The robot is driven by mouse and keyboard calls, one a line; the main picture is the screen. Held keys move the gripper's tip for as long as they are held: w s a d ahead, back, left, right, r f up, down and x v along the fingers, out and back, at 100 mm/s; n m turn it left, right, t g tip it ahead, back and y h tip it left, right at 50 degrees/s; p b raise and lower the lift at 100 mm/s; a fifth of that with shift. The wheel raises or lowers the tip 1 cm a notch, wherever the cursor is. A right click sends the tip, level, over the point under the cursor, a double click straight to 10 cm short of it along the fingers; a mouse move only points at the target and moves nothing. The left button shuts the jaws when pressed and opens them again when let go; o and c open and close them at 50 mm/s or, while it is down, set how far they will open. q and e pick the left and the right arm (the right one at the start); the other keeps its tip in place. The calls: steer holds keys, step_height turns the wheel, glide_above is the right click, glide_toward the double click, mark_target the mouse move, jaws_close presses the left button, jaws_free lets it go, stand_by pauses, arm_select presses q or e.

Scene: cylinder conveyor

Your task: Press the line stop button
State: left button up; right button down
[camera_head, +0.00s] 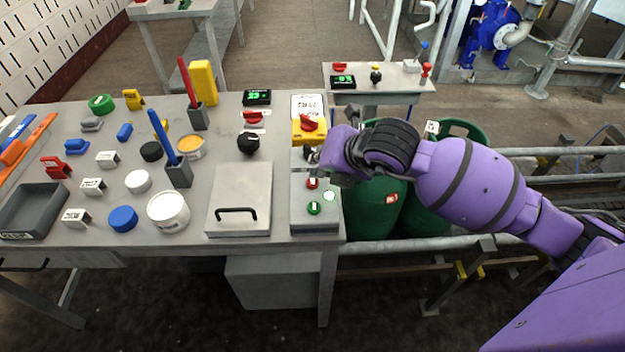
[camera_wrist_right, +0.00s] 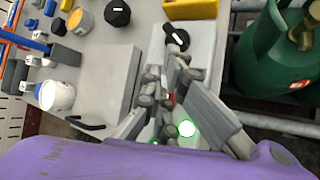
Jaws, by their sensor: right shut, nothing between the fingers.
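A grey control box (camera_head: 315,222) sits at the right front corner of the table. It carries a red button (camera_head: 312,183), a green button (camera_head: 314,208) and a pale lit lamp (camera_head: 330,196). My right gripper (camera_head: 313,160) is shut and empty, near the far end of the box, just beyond the red button. In the right wrist view its fingers (camera_wrist_right: 168,82) partly cover the red button (camera_wrist_right: 171,100); the lamp (camera_wrist_right: 187,129) glows to the right. I cannot tell whether the fingers touch the box. My left gripper is not in view.
A lidded grey case (camera_head: 240,190) lies left of the box. A yellow unit with a red knob (camera_head: 309,122) stands behind it. Green gas cylinders (camera_head: 375,205) stand right of the table. Tubs and small blocks fill the left side.

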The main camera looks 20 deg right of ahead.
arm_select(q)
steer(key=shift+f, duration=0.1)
arm_select(e)
steer(key=shift+f, duration=0.15)
stand_by(0.3)
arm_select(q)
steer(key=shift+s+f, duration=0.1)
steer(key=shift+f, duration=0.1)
arm_select(e)
steer(key=shift+f, duration=0.3)
arm_select(q)
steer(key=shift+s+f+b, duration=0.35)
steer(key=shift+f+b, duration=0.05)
steer(key=shift+b, duration=0.1)
arm_select(e)
steer(key=shift+f, duration=0.5)
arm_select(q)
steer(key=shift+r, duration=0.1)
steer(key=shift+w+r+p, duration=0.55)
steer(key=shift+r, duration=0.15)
arm_select(e)
steer(key=shift+r, duration=0.9)
